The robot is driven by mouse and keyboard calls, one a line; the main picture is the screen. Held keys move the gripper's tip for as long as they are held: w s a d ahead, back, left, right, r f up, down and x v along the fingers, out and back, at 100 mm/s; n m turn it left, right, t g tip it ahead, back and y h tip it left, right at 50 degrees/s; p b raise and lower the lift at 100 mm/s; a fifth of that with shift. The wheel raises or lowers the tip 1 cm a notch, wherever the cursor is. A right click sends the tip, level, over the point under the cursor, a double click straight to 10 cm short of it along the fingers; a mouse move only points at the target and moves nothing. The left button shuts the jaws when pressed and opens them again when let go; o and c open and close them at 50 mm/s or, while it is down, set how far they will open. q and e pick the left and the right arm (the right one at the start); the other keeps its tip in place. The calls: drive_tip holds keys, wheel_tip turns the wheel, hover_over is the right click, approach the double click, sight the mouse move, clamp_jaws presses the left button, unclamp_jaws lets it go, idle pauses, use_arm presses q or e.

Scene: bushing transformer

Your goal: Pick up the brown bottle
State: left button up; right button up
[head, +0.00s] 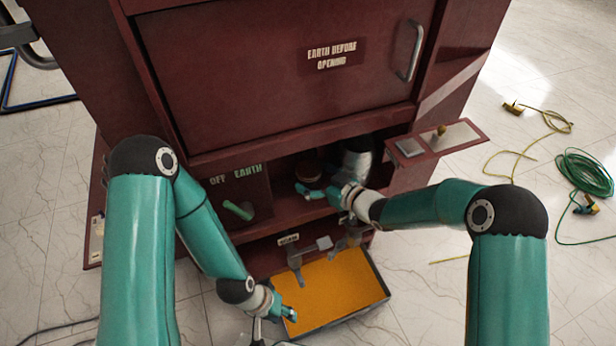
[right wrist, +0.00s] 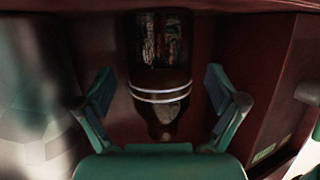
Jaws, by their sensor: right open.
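The brown bottle (right wrist: 160,65) is dark and glossy with two pale rings, and stands in the cabinet's open compartment in the right wrist view. In the head view a brown rounded shape (head: 308,170) in that compartment appears to be the same bottle, partly hidden. My right gripper (head: 318,191) reaches into the compartment. In the right wrist view its open fingers (right wrist: 159,88) lie to either side of the bottle, with gaps visible on both sides. My left gripper (head: 274,317) is low, by the tray's left edge; its finger opening is unclear.
The dark red cabinet (head: 250,70) has a closed upper door and side walls around the compartment. A green handle (head: 239,210) is left of the opening. A side shelf (head: 452,139) juts out right. An orange-floored tray (head: 340,285) lies below. Cables (head: 585,172) lie on the right floor.

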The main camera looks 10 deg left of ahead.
drive_tip(key=x, duration=0.2)
drive_tip(key=shift+w+a+f, duration=0.1)
drive_tip(key=shift+a, duration=0.1)
drive_tip(key=c, duration=1.4)
